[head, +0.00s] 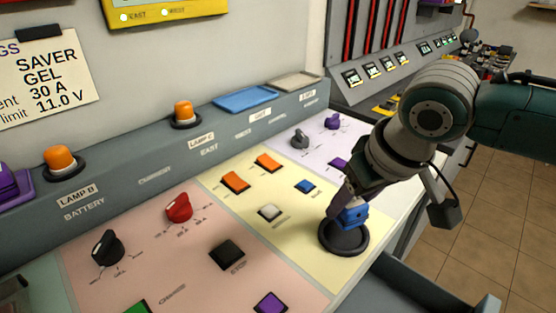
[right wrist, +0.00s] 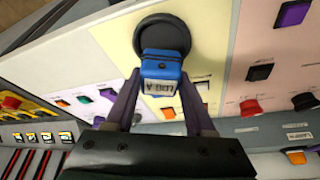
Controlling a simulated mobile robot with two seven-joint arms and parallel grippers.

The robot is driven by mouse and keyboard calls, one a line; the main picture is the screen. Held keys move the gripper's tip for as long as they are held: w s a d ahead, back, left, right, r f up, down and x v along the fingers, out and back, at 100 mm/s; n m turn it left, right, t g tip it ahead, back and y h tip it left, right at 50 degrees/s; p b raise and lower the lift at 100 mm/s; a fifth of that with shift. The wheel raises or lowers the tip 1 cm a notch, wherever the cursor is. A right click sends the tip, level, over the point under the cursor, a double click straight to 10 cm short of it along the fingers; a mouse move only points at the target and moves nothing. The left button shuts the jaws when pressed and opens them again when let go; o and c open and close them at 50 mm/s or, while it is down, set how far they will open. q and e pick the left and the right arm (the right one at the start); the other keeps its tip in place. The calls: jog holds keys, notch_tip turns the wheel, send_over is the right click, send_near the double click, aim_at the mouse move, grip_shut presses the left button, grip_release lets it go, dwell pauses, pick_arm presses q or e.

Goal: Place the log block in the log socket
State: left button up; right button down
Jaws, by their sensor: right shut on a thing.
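The log block is blue with a pale label reading upside down, seemingly LOG A. It shows in the head view (head: 355,217) and in the right wrist view (right wrist: 158,66). My right gripper (head: 348,206) is shut on it, with a dark finger on each side in the right wrist view (right wrist: 152,92). The log socket is a round black ring at the front edge of the yellow panel, in the head view (head: 344,245) and the right wrist view (right wrist: 163,24). The block overlaps the socket in both views; its lower end is hidden, so I cannot tell how deep it sits. My left gripper is out of view.
A white button (head: 270,212), a blue button (head: 305,187) and a black button (head: 227,254) lie near the socket. A red knob (head: 179,207) and a black knob (head: 107,249) stand farther left. A blue tray (head: 245,99) lies on the rear ledge.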

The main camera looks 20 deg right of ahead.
aim_at(348, 216)
jog(key=shift+f+b, duration=0.3)
jog(key=shift+f, duration=1.45)
jog(key=shift+f, duration=0.1)
jog(key=shift+c, duration=1.3)
grip_release()
jog(key=shift+r, duration=0.25)
jog(key=p+v, duration=0.3)
jog(key=v, duration=0.8)
jog(key=s+a+f+n+y, duration=0.2)
jog(key=s+a, duration=0.6)
jog(key=s+d+g+h, duration=0.1)
jog(key=s+d, duration=0.1)
jog(key=s, duration=0.6)
jog(key=shift+s+r+h, duration=0.2)
jog(key=shift+s+h, duration=0.1)
jog(key=shift+h, duration=0.1)
